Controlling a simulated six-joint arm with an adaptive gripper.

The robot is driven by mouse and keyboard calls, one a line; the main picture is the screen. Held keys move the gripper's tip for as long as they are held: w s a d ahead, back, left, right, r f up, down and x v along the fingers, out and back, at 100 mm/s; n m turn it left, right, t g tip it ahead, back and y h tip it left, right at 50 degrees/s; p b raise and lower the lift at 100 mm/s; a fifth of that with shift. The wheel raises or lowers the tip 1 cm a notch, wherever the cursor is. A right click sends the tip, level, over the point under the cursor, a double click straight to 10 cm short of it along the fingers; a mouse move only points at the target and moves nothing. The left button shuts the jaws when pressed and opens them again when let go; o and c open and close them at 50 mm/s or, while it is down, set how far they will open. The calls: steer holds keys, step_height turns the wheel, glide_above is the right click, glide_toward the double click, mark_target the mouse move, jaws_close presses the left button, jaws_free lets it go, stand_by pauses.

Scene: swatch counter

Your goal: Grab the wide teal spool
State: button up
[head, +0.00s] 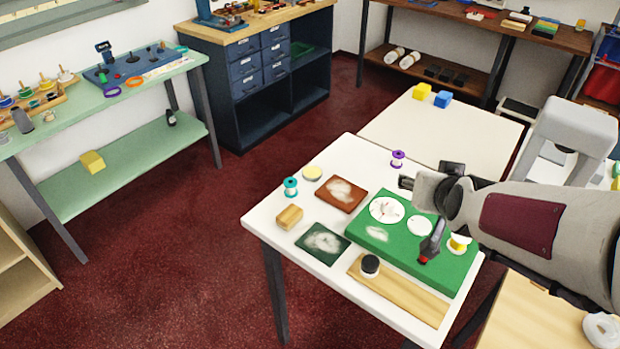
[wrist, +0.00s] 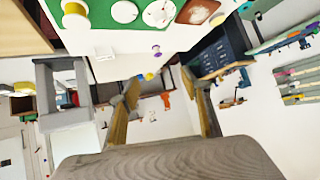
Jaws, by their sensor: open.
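A green board (head: 377,243) with white discs lies below my arm. A purple spool (head: 397,158) stands behind it and a yellow spool (head: 458,245) at its right.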

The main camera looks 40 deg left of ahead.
steer(key=a+f+n+y, duration=0.1)
steer(key=a+f, duration=0.3)
steer(key=a, duration=0.4)
steer(key=a+f+n+y, duration=0.1)
steer(key=a+f, duration=0.3)
steer(key=a, duration=0.4)
steer(key=n+t+y, duration=0.1)
steer(key=y, duration=0.1)
glide_toward(291, 186)
steer(key=shift+w+a+f, duration=0.65)
steer(key=shift+a+f, duration=0.05)
steer(key=shift+a, duration=0.1)
steer(key=shift+x, duration=1.3)
steer(key=shift+w+a, duration=0.1)
steer(key=shift+r+x, duration=0.15)
steer(key=shift+x, duration=0.55)
steer(key=shift+r+x, duration=0.15)
steer(key=shift+x, duration=1.7)
steer(key=shift+c, duration=0.5)
